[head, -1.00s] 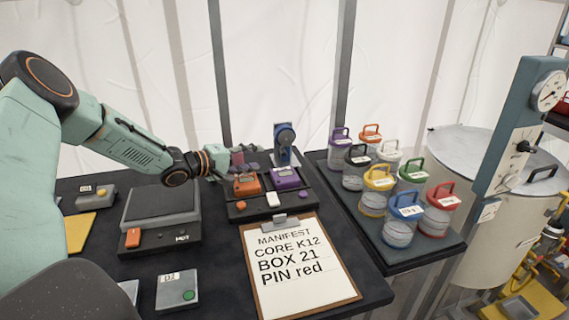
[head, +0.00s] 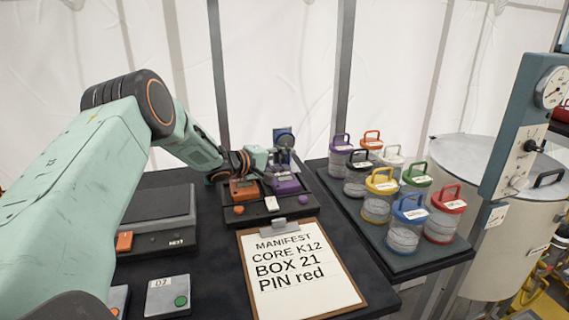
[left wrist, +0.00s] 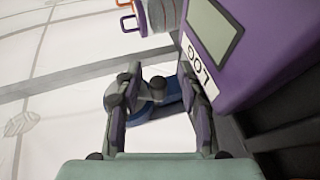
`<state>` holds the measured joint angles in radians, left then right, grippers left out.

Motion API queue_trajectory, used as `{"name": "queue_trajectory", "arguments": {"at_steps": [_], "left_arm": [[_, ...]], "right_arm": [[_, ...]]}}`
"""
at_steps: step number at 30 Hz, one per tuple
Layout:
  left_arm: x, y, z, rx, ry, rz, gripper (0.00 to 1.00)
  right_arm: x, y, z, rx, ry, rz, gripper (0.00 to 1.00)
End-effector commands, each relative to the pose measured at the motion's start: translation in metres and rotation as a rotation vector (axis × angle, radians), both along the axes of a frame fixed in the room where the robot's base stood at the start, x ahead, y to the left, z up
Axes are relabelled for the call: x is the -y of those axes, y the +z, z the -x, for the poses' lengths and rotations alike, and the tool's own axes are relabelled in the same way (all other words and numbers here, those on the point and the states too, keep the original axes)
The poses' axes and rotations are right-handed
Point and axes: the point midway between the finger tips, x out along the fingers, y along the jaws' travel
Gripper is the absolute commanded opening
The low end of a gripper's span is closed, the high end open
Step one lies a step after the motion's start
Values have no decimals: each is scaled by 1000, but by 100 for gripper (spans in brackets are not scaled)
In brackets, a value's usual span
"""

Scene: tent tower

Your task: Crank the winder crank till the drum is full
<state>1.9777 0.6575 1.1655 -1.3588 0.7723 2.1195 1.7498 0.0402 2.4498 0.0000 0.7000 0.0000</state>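The blue winder (head: 284,137) stands at the back edge of the dark table, behind the orange and purple boxes. My left gripper (head: 279,158) is right in front of it and hides its lower part. In the left wrist view the two fingers of my left gripper (left wrist: 160,88) are apart. A grey crank part (left wrist: 150,90) and the winder's blue body (left wrist: 160,106) show in the gap between them. I cannot tell whether a finger touches the crank. How full the drum is cannot be seen. My right gripper is not in view.
The orange box (head: 243,189) and purple box (head: 286,184) sit close under my left gripper; the purple one fills the right of the wrist view. A clipboard (head: 247,262) lies in front. Several lidded jars stand on a side tray (head: 436,257).

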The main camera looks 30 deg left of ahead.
Motion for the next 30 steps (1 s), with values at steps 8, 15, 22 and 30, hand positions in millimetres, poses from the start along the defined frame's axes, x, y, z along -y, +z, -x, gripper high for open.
{"name": "queue_trajectory", "arguments": {"at_steps": [8,15,22,30], "left_arm": [[1,0,-2,0,-1,0,39],[1,0,-2,0,0,0,22],[1,-1,-2,-1,0,0,3],[1,-1,-1,-2,-2,0,0]], "right_arm": [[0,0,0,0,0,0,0],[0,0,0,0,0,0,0],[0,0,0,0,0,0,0],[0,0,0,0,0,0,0]]}}
